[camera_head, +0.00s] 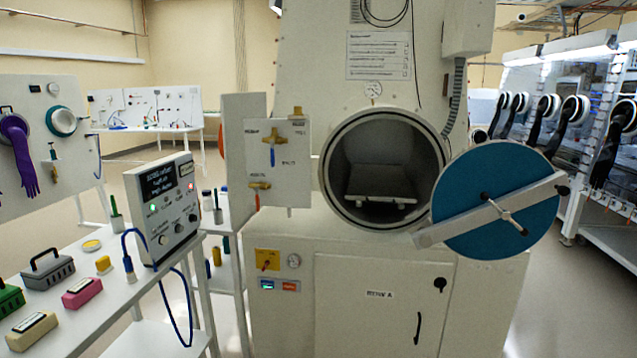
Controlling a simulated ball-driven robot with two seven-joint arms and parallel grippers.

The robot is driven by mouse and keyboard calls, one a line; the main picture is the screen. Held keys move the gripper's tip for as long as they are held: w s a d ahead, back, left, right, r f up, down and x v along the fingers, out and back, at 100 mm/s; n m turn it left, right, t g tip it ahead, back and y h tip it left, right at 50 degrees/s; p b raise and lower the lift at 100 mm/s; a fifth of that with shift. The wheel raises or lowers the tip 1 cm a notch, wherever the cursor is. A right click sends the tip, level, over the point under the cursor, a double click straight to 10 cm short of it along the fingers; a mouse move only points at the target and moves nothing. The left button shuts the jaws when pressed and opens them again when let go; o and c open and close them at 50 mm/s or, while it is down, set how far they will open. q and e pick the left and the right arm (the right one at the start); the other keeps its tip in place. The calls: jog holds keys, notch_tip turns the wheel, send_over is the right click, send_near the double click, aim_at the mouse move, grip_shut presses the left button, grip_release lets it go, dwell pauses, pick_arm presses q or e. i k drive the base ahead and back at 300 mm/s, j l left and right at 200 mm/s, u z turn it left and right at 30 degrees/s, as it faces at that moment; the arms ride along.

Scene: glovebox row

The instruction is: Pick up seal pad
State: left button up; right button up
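No object is clearly marked as the seal pad, and I cannot tell which one it is. Neither of my grippers is in view.
A grey handled case (47,270), a green box (9,298) and a control box (165,208) with a blue cable stand on the white table (112,320). A large chamber (384,165) stands ahead, its blue round door (497,200) swung open to the right.

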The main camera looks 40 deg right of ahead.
aim_at(104, 265)
jog(key=i+l+z, duration=0.1)
jog(key=i+z, duration=0.2)
jog(key=i, duration=0.15)
jog(key=i+z, duration=0.3)
jog(key=i, duration=0.15)
